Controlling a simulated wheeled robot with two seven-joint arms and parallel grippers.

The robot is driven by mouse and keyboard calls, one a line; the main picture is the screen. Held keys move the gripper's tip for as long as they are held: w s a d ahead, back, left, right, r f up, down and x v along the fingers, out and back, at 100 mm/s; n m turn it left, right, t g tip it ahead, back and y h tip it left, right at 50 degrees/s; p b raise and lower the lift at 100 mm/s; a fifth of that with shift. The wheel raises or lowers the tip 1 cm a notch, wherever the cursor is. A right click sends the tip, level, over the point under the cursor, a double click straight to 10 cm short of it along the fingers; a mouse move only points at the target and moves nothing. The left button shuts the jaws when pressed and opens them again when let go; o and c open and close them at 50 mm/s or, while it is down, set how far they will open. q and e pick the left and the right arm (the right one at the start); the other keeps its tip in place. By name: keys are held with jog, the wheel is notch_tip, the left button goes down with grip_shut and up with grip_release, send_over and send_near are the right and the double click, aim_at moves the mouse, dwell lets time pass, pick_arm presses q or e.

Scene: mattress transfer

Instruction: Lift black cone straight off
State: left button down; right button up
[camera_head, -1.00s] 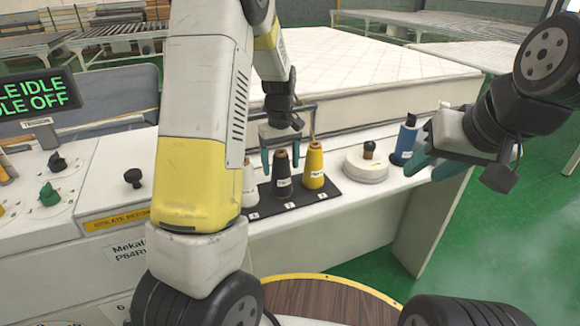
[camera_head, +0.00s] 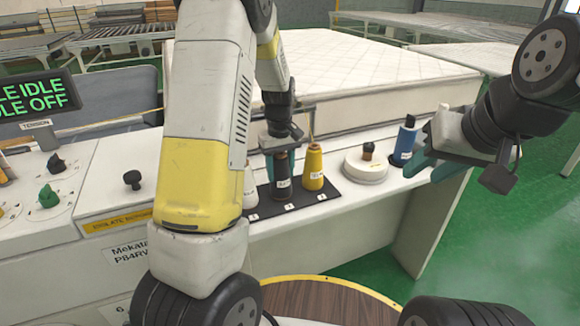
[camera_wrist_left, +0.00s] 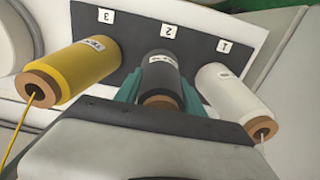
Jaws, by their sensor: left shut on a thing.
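The black cone (camera_head: 283,180) stands upright on the black mat (camera_head: 291,205), in the middle spot marked 2. In the left wrist view the black cone (camera_wrist_left: 163,72) sits between the teal fingers of my left gripper (camera_wrist_left: 160,95), which is shut on it near its top. In the head view my left gripper (camera_head: 281,160) comes down on the cone from above. My right gripper (camera_head: 425,160) is at the right, over the counter's end near the blue bottle, away from the cones. Its teal fingers look apart, with nothing seen between them.
A yellow cone (camera_head: 313,170) stands close to the right of the black one and a white cone (camera_head: 250,186) close to its left. Further right are a round white holder (camera_head: 366,168) and a blue bottle (camera_head: 405,140). A mattress (camera_head: 370,75) lies behind.

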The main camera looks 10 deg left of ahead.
pick_arm(q)
jog(key=shift+r, duration=0.1)
notch_tip(320, 180, up, 10)
dwell(0.4)
